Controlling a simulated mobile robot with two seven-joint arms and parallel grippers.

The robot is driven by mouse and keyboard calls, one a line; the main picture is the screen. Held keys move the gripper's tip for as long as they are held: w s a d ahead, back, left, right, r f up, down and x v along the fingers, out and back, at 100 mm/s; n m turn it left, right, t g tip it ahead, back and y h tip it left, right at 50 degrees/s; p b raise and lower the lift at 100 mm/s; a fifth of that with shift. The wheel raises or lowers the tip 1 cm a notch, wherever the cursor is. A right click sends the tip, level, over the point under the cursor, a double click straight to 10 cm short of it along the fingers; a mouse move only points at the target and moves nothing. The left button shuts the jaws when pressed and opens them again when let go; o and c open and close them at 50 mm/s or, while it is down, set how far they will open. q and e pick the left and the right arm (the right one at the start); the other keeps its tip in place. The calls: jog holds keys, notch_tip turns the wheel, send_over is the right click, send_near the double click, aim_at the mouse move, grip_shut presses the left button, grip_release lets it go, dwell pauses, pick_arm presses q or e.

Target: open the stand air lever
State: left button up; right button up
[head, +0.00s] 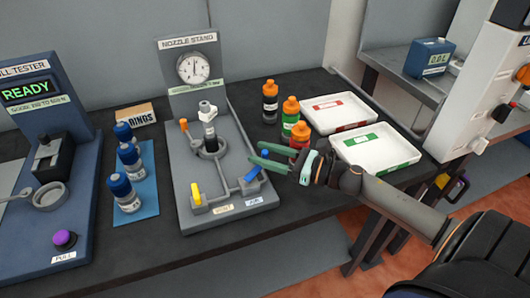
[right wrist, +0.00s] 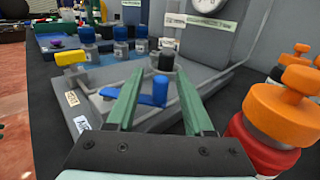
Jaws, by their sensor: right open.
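The grey nozzle stand (head: 186,205) stands on the dark table, with a round gauge (head: 195,67) on its back panel. At its front right is a blue lever (head: 252,174), beside a label that seems to read AIR (head: 254,202). A yellow lever (head: 196,193) is at its front left. My right gripper (head: 255,152) is open and empty, above the stand's right edge by the blue lever. In the right wrist view the blue lever (right wrist: 148,92) appears between the fingers, ahead of them; contact is not visible. My left gripper is not in view.
Red (head: 299,137), green (head: 290,108) and black (head: 270,100) bottles with orange caps stand close to my right gripper. White trays (head: 375,150) lie to the right. Blue-capped bottles (head: 131,160) and a pull tester (head: 70,130) are on the left.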

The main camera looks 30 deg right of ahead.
grip_shut()
dwell(0.4)
dwell(1.0)
